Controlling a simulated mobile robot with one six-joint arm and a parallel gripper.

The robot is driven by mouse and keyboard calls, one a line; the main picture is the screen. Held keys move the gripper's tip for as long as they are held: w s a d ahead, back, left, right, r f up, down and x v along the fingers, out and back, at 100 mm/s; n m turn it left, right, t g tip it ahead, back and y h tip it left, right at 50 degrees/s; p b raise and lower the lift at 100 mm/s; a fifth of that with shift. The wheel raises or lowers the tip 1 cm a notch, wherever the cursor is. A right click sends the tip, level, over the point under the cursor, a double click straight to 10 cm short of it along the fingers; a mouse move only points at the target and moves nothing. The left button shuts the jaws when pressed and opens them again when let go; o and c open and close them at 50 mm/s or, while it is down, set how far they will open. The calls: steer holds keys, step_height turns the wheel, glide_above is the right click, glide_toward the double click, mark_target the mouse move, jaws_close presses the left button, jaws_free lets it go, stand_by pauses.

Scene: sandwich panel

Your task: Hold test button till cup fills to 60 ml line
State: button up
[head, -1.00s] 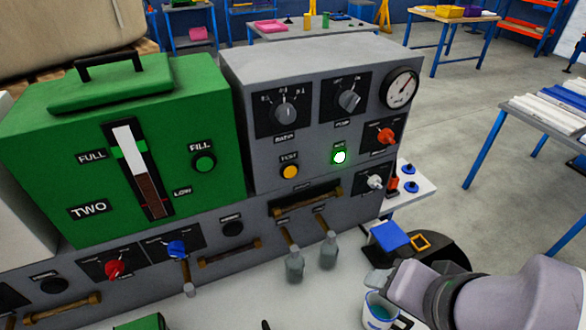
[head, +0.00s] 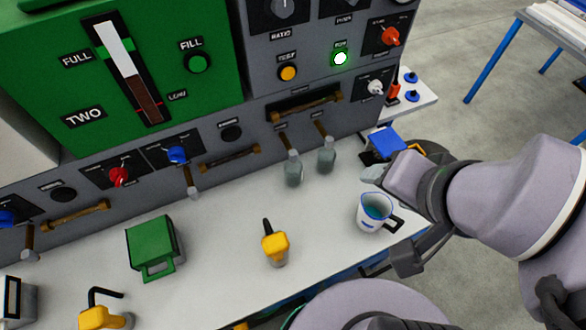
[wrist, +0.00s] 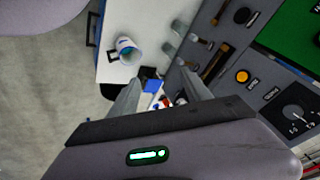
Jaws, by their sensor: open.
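The yellow button labelled TEST (head: 288,73) is on the grey panel, left of a lit green lamp (head: 340,58). The white cup (head: 370,222) with a blue rim and dark handle stands at the white table's right end, bluish inside. Its fill lines are too small to read. My gripper (head: 388,215) is open beside the cup in the head view; its fingers hide no part of the button. In the wrist view my gripper (wrist: 158,85) is empty, with the cup (wrist: 128,50) beyond its left finger and the yellow button (wrist: 242,76) to the right.
Two glass-ended spouts (head: 293,170) hang from the panel, left of the cup. A green box (head: 155,250) and a yellow-topped bottle (head: 274,247) stand on the table (head: 225,225). A blue block (head: 386,142) lies behind my gripper. Brass handles stick out of the panel.

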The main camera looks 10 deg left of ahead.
jaws_close()
stand_by(1.6)
